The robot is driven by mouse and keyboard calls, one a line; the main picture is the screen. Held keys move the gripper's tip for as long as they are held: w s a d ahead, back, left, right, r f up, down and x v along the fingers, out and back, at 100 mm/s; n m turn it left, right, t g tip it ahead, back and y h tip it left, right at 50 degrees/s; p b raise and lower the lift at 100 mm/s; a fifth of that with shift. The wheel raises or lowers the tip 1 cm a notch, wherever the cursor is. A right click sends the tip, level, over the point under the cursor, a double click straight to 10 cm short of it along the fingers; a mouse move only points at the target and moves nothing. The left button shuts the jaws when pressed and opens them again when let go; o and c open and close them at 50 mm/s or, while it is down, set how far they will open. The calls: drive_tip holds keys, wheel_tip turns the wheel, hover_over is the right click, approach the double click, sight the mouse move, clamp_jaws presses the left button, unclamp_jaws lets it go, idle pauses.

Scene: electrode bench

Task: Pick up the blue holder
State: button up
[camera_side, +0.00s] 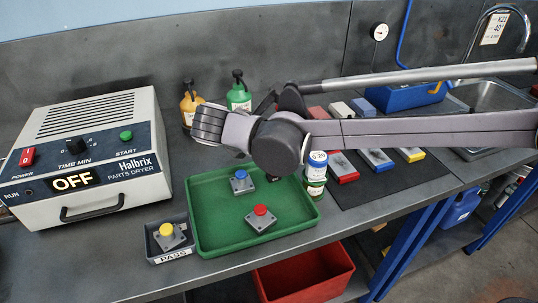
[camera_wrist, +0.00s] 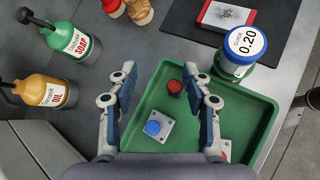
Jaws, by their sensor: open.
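The blue holder is a small grey square plate with a blue knob (camera_side: 241,182), standing in the green tray (camera_side: 206,215) toward its back. In the wrist view the blue holder (camera_wrist: 153,129) lies between my fingers in the picture, lower than their tips. My gripper (camera_wrist: 160,72) is open, with nothing between its fingers, and appears to be above the tray. In the side view my wrist is above the tray's back edge, and the fingertips are not clearly visible. The blue holder is not touched by either finger, as far as I can tell.
A red-knobbed holder (camera_side: 261,217) shares the tray; a dark red cap (camera_wrist: 176,87) shows there too. A yellow-knobbed holder (camera_side: 168,236) sits in the small PASS tray. A blue-lidded jar (camera_wrist: 239,50) stands by the tray's edge. Soap (camera_wrist: 75,40) and oil (camera_wrist: 45,91) bottles stand behind.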

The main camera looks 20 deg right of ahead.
sight(238, 178)
drive_tip(key=s+a+f+n+t, duration=0.1)
drive_tip(key=a+f, duration=0.1)
drive_tip(key=a, duration=0.2)
drive_tip(key=s+a+f+n+h, duration=0.1)
drive_tip(key=s+a+f+n, duration=0.1)
drive_tip(key=a, duration=0.3)
drive_tip(key=s+a+f+n+t+h, duration=0.1)
drive_tip(key=s+a+f+n, duration=0.1)
drive_tip(key=a, duration=0.3)
drive_tip(key=shift+s+t, duration=0.15)
drive_tip(key=shift+t, duration=0.15)
drive_tip(key=x, duration=1)
drive_tip(key=shift+d+f, duration=0.2)
drive_tip(key=shift+d, duration=0.2)
clamp_jaws()
